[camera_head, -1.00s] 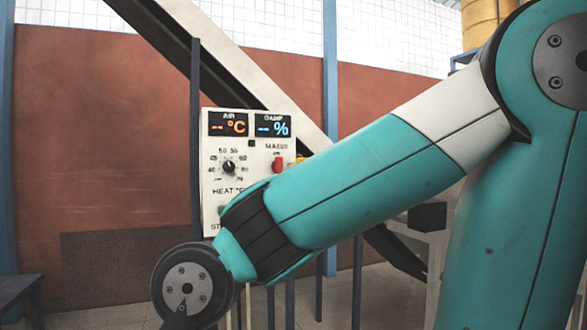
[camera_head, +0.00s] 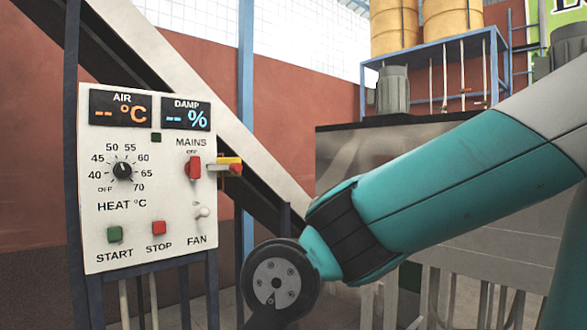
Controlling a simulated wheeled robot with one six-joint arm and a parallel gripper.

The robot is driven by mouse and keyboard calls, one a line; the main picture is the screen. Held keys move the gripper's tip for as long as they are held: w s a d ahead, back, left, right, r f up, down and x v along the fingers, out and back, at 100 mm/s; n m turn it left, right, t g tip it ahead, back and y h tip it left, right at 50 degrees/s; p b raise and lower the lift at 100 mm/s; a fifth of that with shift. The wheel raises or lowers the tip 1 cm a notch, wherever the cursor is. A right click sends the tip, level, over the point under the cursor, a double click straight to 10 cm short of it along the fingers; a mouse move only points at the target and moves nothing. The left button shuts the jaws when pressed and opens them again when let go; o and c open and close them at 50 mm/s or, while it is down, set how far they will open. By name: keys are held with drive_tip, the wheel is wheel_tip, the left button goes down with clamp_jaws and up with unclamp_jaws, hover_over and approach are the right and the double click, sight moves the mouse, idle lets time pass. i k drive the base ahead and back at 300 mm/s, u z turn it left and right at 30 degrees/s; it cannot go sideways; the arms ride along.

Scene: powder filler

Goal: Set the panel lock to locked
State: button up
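The white control panel (camera_head: 150,225) stands upright at the left, facing me. I see no part labelled as a lock. A red MAINS switch (camera_head: 193,168) sits at its upper right, under the word OFF. A yellow and red piece (camera_head: 230,165) sticks out past the panel's right edge beside it; I cannot tell if either is the lock or what its setting is. My arm reaches in from the right and its wrist hangs right of and below the panel, apart from it in the picture. My gripper is out of view.
The panel also carries a black heat dial (camera_head: 122,170), green START button (camera_head: 114,234), red STOP button (camera_head: 158,228) and FAN toggle (camera_head: 202,212). A sloping beam (camera_head: 215,135) passes behind it. A blue rack (camera_head: 435,62) bears yellow drums (camera_head: 453,22) at the upper right.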

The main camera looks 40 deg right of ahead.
sight(236, 167)
drive_tip(key=z, duration=0.55)
drive_tip(key=i, duration=0.95)
drive_tip(key=z, duration=0.05)
